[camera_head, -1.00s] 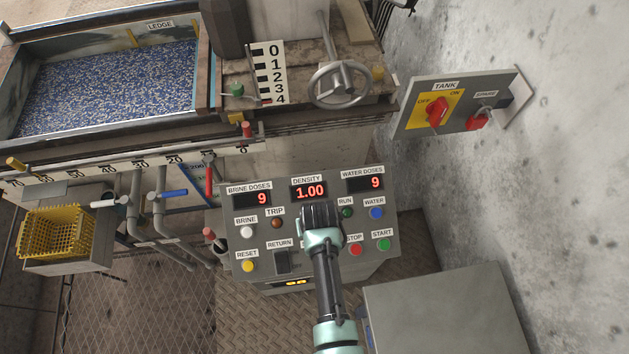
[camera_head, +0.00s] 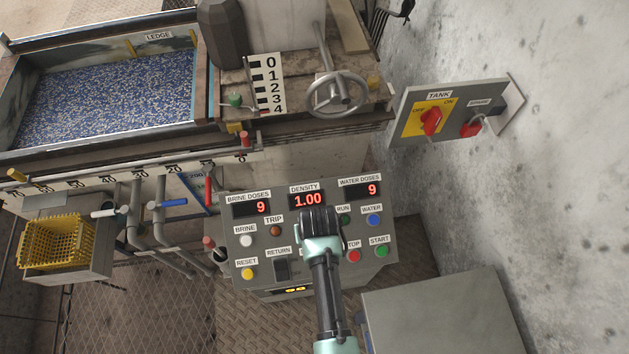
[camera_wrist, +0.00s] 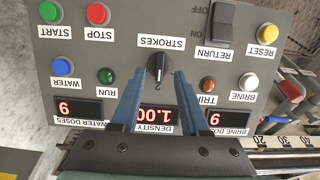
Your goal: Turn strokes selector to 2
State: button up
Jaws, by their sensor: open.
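The grey control panel (camera_head: 238,283) carries buttons and red displays. In the wrist view it appears upside down, with the STROKES label (camera_wrist: 160,42) near the middle. My gripper (camera_wrist: 166,72) is open, with its two blue-grey fingers pointing at the area just by that label. In the head view my gripper (camera_head: 320,222) is over the panel's middle, below the DENSITY display (camera_head: 307,200), and hides the selector. Contact with it cannot be told.
Close around are the RETURN switch (camera_wrist: 222,28), the red STOP button (camera_wrist: 99,14), the green RUN lamp (camera_wrist: 106,76) and the TRIP lamp (camera_wrist: 208,84). A handwheel (camera_head: 337,95) and the TANK switch (camera_head: 431,121) stand beyond. A grey box (camera_head: 445,310) stands at lower right.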

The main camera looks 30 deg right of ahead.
jog(key=p+v, duration=0.2)
jog(key=v, duration=0.7)
